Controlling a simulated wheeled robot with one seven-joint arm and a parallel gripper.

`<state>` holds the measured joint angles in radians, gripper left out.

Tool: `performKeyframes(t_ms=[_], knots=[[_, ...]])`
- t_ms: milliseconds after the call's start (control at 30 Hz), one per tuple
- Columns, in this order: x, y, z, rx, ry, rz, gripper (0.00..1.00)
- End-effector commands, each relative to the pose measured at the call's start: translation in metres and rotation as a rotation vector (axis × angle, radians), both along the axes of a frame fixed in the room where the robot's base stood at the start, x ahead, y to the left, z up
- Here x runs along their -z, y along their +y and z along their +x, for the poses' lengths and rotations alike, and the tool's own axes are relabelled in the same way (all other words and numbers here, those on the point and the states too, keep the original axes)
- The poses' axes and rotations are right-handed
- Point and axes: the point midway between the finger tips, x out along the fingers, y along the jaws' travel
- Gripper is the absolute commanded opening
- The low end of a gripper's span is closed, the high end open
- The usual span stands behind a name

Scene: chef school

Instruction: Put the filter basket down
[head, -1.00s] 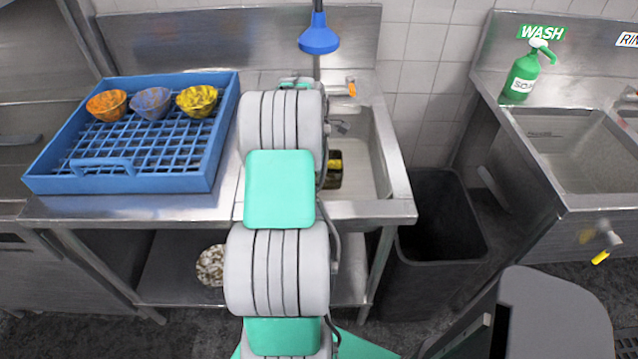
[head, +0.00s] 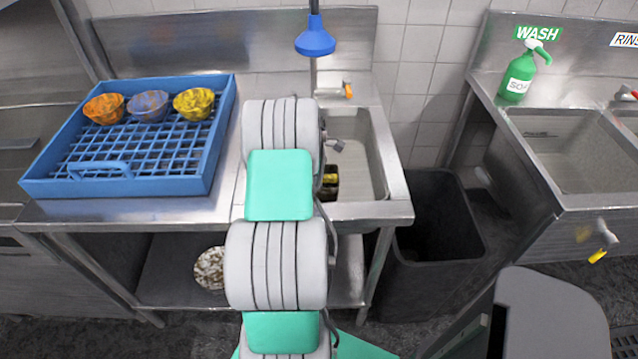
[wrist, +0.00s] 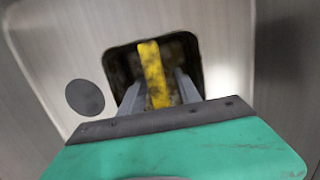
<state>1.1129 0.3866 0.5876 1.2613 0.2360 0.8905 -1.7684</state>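The filter basket (head: 331,188) is a dark, square container with a yellow handle. In the head view it shows inside the left sink basin (head: 362,153), partly hidden behind my arm. In the wrist view the basket (wrist: 190,55) lies straight ahead of my gripper (wrist: 160,80), with its yellow handle (wrist: 152,70) between my two fingers. The gripper appears shut on the handle, though finger contact is not sharply visible. I cannot tell whether the basket's underside touches the sink floor. My gripper is hidden behind the arm in the head view.
A blue dish rack (head: 200,165) with three bowls stands on the counter left of the sink. A blue sprayer head (head: 315,43) hangs above the basin. A black bin (head: 435,235) stands right of the sink. The basin's right part is clear. A dark round spot (wrist: 85,97) shows beside the basket.

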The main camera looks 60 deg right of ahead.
Motion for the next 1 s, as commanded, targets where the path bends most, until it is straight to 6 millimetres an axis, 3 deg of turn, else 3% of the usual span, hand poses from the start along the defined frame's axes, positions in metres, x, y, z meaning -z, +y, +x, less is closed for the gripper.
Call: performKeyframes(t_ms=[267,700,900,1000], knots=[[-0.011,-0.001,0.002,-0.001,-0.002,-0.004,0.40],[-0.110,0.007,0.014,0.000,0.000,-0.002,0.40],[-0.123,0.009,0.017,0.000,-0.001,-0.002,0.40],[-0.131,0.023,0.034,0.006,-0.012,-0.015,0.40]])
